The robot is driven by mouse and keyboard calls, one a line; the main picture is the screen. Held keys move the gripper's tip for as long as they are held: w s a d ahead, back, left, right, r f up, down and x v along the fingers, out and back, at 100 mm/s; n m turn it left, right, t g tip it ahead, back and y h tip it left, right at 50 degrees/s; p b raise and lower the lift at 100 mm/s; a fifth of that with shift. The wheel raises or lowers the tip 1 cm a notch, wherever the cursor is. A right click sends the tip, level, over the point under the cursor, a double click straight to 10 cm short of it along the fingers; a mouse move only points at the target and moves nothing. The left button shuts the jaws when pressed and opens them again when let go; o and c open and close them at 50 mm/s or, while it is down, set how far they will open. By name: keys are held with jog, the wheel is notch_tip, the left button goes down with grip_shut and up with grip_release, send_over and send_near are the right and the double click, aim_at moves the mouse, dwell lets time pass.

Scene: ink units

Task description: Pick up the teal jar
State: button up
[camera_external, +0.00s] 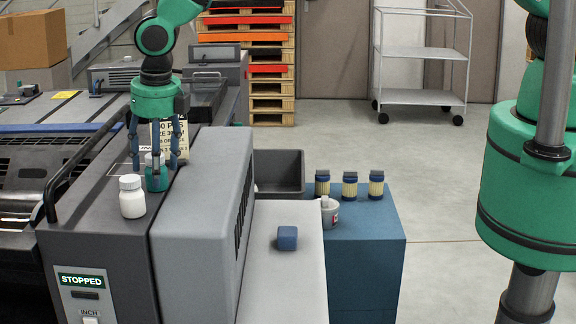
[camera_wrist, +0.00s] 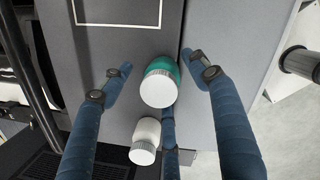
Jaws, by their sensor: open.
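The teal jar (camera_external: 157,182) with a white lid stands upright on the grey machine top, partly hidden by my fingers in the external view. In the wrist view the teal jar (camera_wrist: 172,67) shows mostly its white lid, between the fingers. My gripper (camera_external: 154,165) is open and points down over the jar, with blue fingers spread around it. In the wrist view my gripper (camera_wrist: 161,63) has a finger on either side, apart from the jar, and a third finger below it in the picture. Nothing is held.
A white jar (camera_external: 132,197) stands close by at the front left; it also shows in the wrist view (camera_wrist: 146,132). A raised grey cover (camera_external: 205,200) is to the right. A black rail (camera_external: 85,160) runs along the left.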

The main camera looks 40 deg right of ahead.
jog(key=shift+c, duration=0.5)
jog(key=c, duration=1.2)
jog(key=shift+r, duration=0.15)
jog(key=shift+r, duration=0.45)
jog(key=shift+s+d+r+b, duration=0.15)
jog(key=shift+r+b, duration=0.1)
jog(key=shift+r, duration=0.35)
jog(key=shift+s+d+r+b, duration=0.1)
jog(key=shift+r+b, duration=0.15)
jog(key=shift+r, duration=0.3)
jog(key=s+d, duration=0.3)
jog(key=s+d+r+b, duration=0.1)
jog(key=s+d, duration=0.2)
jog(key=s, duration=0.1)
jog(key=s+d+b, duration=0.1)
jog(key=s+d, duration=0.3)
jog(key=shift+s+r, duration=0.2)
jog(key=shift+r, duration=0.05)
